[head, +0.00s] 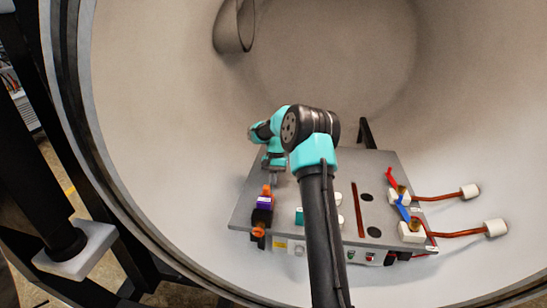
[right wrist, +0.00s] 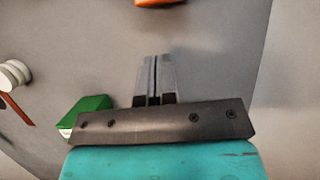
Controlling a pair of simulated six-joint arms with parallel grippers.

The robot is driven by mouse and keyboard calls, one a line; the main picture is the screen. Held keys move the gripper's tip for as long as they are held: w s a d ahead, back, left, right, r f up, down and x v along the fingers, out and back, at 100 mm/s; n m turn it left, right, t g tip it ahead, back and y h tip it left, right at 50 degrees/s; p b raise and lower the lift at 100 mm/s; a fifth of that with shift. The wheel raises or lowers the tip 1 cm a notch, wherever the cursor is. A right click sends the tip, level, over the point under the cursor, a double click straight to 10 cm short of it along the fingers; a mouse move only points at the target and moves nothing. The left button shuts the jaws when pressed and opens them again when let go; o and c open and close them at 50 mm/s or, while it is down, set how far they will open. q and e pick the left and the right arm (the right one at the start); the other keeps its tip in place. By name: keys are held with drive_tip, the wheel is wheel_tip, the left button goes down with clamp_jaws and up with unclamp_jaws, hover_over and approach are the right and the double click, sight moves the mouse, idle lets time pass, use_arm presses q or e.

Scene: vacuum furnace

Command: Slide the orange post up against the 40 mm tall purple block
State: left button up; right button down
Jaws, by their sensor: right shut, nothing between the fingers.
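The orange post (head: 266,190) is a small upright-looking piece near the left side of the grey plate. The purple block (head: 264,202) is just in front of it, towards the plate's front edge; I cannot tell whether they touch. My right gripper (head: 273,181) is shut and empty, close behind and right of the orange post. In the right wrist view its fingers (right wrist: 154,72) are together over the grey plate, and an orange piece (right wrist: 159,3) is cut off at the top edge, apart from the fingertips. My left gripper is not in view.
A black piece (head: 262,217) and another orange piece (head: 258,231) sit before the purple block. The grey plate (head: 345,168) has slots and holes, with red and blue handles and copper pipes at right. A green block (right wrist: 90,112) lies beside my gripper in the wrist view.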

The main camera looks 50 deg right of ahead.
sight(266, 187)
drive_tip(key=v, duration=0.9)
drive_tip(key=shift+r, duration=0.45)
drive_tip(key=c, duration=1.7)
unclamp_jaws()
drive_tip(key=shift+r, duration=0.15)
drive_tip(key=o, duration=0.8)
drive_tip(key=a+r, duration=0.1)
drive_tip(key=r, duration=0.2)
drive_tip(key=s+a+r, duration=0.1)
drive_tip(key=a+r, duration=0.1)
drive_tip(key=r, duration=0.1)
drive_tip(key=a+r, duration=0.1)
drive_tip(key=r, duration=0.2)
drive_tip(key=shift+s+a, duration=0.2)
drive_tip(key=shift+a, duration=0.2)
drive_tip(key=shift+f, duration=0.1)
drive_tip(key=x, duration=1.7)
drive_tip(key=shift+s+f, duration=0.15)
drive_tip(key=shift+c, duration=0.2)
clamp_jaws()
